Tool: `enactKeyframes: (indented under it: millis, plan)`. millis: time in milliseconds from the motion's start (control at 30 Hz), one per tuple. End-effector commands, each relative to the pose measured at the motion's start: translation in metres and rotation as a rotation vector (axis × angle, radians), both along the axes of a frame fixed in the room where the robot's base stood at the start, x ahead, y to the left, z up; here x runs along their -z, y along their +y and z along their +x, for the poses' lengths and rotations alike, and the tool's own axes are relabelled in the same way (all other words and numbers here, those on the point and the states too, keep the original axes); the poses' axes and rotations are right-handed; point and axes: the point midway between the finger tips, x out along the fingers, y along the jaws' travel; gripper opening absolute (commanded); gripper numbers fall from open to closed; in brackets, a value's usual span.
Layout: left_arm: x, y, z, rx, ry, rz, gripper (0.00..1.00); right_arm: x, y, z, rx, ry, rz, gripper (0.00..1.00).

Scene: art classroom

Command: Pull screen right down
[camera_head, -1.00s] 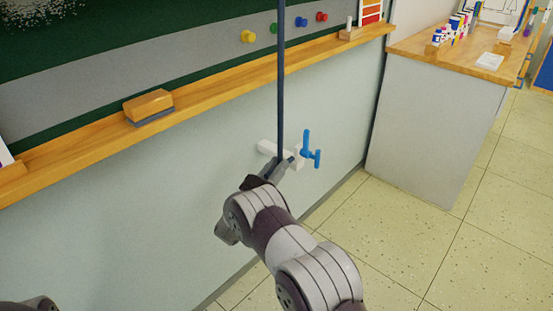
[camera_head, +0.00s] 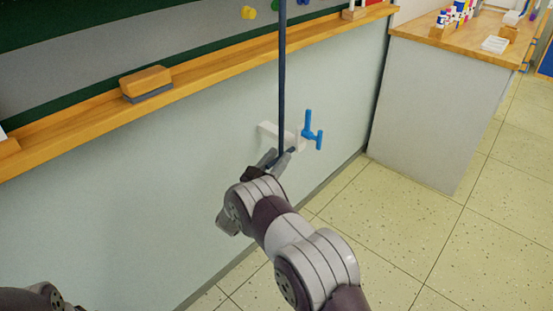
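A thin dark blue pull rod (camera_head: 282,85) hangs from above the top edge, in front of the board and wall. Its lower end meets my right gripper (camera_head: 276,158), whose fingers look closed around it. The screen itself is out of view above. My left gripper is not in view; only a piece of my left arm shows at the lower left corner.
A wooden ledge (camera_head: 210,80) with an eraser (camera_head: 147,81) runs along the board. A white bracket with a blue tap-like handle (camera_head: 311,130) juts from the wall close to my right gripper. A cabinet (camera_head: 440,105) with supplies stands right. Floor is clear.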

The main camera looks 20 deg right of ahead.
Motion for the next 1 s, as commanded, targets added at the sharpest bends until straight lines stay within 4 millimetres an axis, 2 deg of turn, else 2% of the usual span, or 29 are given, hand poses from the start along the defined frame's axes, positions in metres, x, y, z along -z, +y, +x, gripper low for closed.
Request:
enactKeyframes:
  millis: [167,400,600,767,1000]
  plan:
    - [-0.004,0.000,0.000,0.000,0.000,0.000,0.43,0.001,0.008,-0.004,-0.001,-0.001,0.000,0.42]
    - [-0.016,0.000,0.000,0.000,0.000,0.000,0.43,0.024,0.060,-0.029,-0.005,0.002,-0.001,0.42]
    - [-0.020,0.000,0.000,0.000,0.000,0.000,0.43,0.042,0.095,-0.048,-0.003,0.001,-0.001,0.42]
    - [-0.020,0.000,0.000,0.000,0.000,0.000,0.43,0.047,0.105,-0.053,-0.002,0.001,0.000,0.42]
    - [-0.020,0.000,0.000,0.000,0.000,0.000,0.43,0.048,0.105,-0.054,-0.001,0.000,0.000,0.42]
